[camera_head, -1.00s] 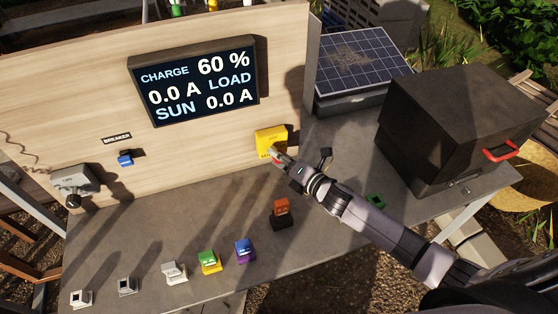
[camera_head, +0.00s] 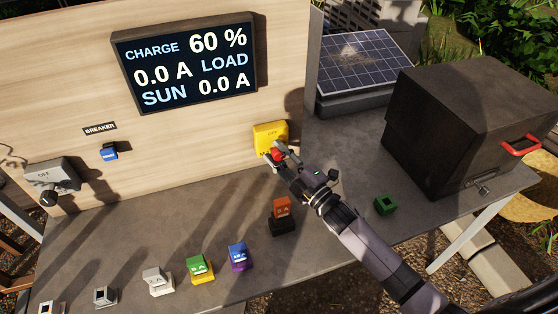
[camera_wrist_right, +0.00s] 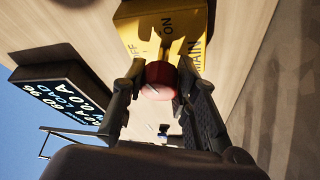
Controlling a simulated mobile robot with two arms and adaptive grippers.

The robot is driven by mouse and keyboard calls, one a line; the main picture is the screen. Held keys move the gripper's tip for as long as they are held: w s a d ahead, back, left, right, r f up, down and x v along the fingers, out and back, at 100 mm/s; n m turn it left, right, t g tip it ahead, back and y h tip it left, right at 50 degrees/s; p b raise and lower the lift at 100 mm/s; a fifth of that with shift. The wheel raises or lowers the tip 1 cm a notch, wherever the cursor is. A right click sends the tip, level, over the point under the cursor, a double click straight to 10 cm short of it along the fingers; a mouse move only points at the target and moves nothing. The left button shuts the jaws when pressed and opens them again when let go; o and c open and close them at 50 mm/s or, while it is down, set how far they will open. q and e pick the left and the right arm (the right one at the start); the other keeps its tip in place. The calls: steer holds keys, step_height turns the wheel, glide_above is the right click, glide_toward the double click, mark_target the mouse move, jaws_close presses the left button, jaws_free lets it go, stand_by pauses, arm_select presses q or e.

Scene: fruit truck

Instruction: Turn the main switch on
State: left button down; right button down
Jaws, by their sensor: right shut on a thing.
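The main switch is a yellow box (camera_head: 268,135) on the wooden panel, and it also shows in the right wrist view (camera_wrist_right: 190,28) with OFF, ON and MAIN lettering. Its red knob (camera_head: 277,153) sticks out of its front. My right gripper (camera_head: 281,153) reaches the knob from the front right. In the right wrist view, my right gripper (camera_wrist_right: 157,88) has one finger on each side of the red knob (camera_wrist_right: 158,74) and is shut on it. The fingers hide part of the knob, so its setting is hard to tell. My left gripper is not in view.
A display (camera_head: 188,67) reads charge 60 %, load 0.0 A, sun 0.0 A. A blue breaker (camera_head: 109,152) and a grey OFF switch (camera_head: 52,180) are at left. Several small coloured blocks stand on the table (camera_head: 225,210). A black box (camera_head: 470,115) stands at right.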

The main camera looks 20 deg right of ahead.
steer(key=shift+f+m+t+h+b, duration=0.15)
steer(key=shift+m+t+b, duration=0.3)
steer(key=shift+m, duration=0.8)
steer(key=shift+r+m+t+h+b, duration=0.1)
steer(key=shift+m+t+h+b, duration=0.35)
steer(key=shift+m, duration=0.8)
steer(key=c, duration=1.2)
jaws_free()
steer(key=shift+c, duration=0.2)
